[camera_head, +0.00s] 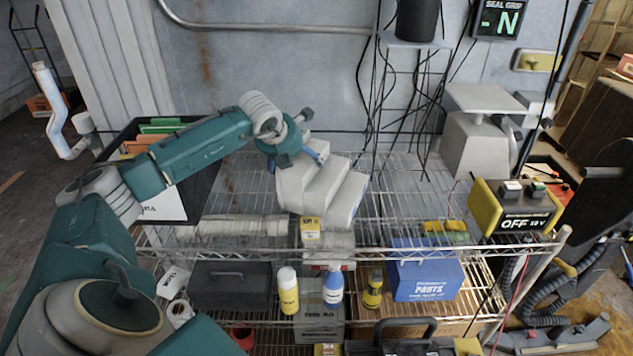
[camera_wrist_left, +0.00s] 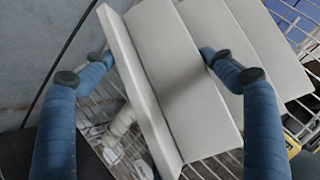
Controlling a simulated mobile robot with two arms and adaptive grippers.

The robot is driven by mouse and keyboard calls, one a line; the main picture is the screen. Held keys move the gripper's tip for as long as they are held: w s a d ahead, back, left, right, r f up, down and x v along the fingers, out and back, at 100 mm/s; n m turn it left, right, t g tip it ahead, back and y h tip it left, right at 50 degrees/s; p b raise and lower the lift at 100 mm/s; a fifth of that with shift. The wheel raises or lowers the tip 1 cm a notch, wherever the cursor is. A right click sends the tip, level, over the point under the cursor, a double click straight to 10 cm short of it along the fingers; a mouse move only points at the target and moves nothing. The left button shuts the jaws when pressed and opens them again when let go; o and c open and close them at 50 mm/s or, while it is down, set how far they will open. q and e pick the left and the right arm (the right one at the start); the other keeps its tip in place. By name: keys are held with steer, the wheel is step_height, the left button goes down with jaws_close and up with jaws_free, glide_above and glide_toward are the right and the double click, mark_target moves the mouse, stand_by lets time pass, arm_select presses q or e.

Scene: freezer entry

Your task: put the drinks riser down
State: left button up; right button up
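The drinks riser (camera_head: 325,190) is a pale grey-white stepped block over the middle of the upper wire shelf (camera_head: 400,200). It sits at an angle to the shelf's front edge. I cannot tell whether its underside touches the wires. My left gripper (camera_head: 297,158) is at its upper back end. In the left wrist view the blue fingers (camera_wrist_left: 155,62) lie on either side of the riser's top step (camera_wrist_left: 165,70), their tips against it, so the gripper looks shut on it. My right gripper is not in view.
A black bin with folders (camera_head: 190,205) stands left of the riser. A scale (camera_head: 480,130) and a yellow-black power box (camera_head: 515,207) stand at the right. Cables hang behind. Bare wire shelf lies right of the riser. Bottles and a blue parts box (camera_head: 428,277) fill the lower shelf.

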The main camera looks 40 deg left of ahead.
arm_select(q)
steer(key=c, duration=0.8)
steer(key=shift+c, duration=0.9)
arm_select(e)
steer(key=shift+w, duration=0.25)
